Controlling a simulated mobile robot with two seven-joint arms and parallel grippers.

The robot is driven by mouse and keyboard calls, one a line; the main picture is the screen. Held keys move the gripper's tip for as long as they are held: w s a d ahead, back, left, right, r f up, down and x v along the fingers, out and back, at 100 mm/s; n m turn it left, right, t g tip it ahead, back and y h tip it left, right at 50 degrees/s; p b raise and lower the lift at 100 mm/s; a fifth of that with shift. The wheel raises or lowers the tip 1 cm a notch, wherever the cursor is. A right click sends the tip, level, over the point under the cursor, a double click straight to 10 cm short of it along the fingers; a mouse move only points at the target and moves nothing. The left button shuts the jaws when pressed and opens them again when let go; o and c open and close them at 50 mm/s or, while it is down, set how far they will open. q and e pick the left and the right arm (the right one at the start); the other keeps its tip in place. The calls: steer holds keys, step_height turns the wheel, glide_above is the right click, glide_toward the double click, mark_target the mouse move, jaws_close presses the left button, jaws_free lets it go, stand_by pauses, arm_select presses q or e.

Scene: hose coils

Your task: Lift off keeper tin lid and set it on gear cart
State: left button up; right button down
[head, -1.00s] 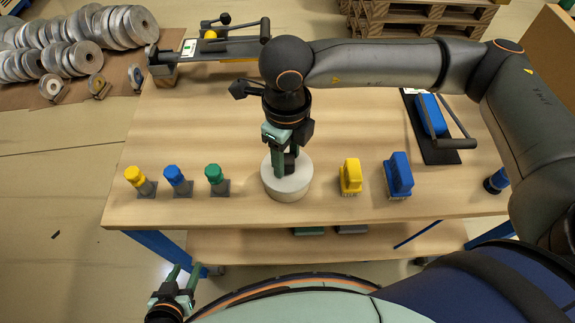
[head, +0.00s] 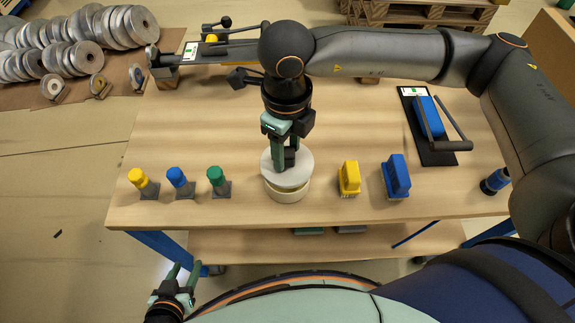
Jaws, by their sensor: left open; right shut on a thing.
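The keeper tin (head: 287,194) is a round cream tin standing near the front middle of the wooden cart top (head: 325,207). Its pale round lid (head: 298,176) is raised slightly above the tin and looks a little tilted. My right gripper (head: 285,166) points down and is shut on the lid; the exact grip point is partly hidden by the fingers. My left gripper (head: 178,280) is open and empty, low at the left, in front of the cart and below its top.
Yellow (head: 144,183), blue (head: 181,182) and green (head: 219,182) capped pieces stand left of the tin. A yellow brush (head: 349,179) and a blue brush (head: 396,177) stand to the right. A black board with a blue block (head: 430,117) lies at the back right.

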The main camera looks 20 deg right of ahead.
mark_target(287, 153)
steer(key=shift+r+p, duration=0.8)
steer(key=shift+r, duration=1.15)
steer(key=shift+s, duration=0.1)
